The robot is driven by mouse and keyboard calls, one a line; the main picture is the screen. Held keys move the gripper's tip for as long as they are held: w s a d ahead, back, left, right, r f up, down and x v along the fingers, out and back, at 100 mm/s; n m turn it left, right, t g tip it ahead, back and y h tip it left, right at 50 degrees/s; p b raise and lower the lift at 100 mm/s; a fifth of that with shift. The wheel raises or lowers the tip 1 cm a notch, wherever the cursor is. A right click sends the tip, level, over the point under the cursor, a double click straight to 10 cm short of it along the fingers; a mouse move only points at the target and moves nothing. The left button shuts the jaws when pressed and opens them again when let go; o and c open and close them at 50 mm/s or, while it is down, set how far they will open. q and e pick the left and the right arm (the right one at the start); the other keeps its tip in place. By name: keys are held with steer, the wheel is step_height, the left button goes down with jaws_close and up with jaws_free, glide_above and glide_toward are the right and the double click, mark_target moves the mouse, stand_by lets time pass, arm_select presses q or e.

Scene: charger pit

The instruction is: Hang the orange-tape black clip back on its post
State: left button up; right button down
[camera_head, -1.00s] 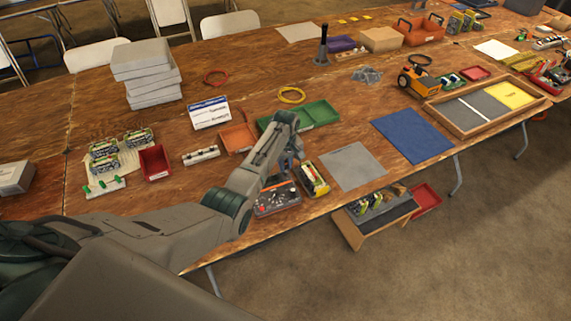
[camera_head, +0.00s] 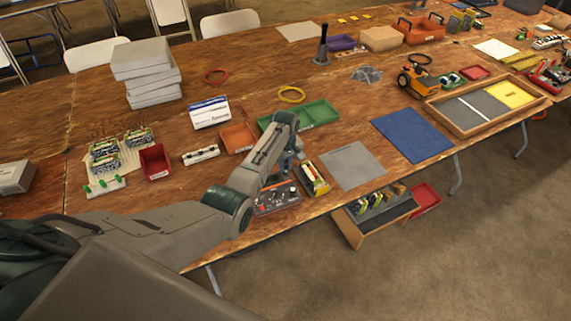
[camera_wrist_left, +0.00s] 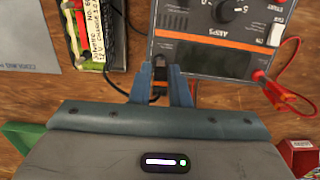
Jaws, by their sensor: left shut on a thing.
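My left gripper (camera_wrist_left: 161,88) is shut on the black clip (camera_wrist_left: 159,71), which shows a small orange patch between the fingers. It is at the near edge of the grey charger (camera_wrist_left: 224,55), which has a dial and an orange stripe. I cannot tell whether the clip touches the charger or a post; the fingers partly hide it. A red clip (camera_wrist_left: 277,94) on a red cable lies right of the charger. In the head view, the charger (camera_head: 278,199) is at the table's front edge, and the left gripper (camera_head: 290,163) is above its back side. My right gripper is not in view.
A battery pack (camera_head: 313,180) stands close beside the charger, with a grey mat (camera_head: 352,165) to its right. A green tray (camera_head: 318,115) and an orange tray (camera_head: 238,137) are behind. A black cable (camera_wrist_left: 108,50) runs between battery and charger.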

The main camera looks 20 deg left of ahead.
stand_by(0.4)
arm_select(q)
steer(key=o, duration=0.8)
steer(key=shift+o, duration=0.2)
steer(key=shift+o, duration=1)
steer(key=shift+r, duration=0.1)
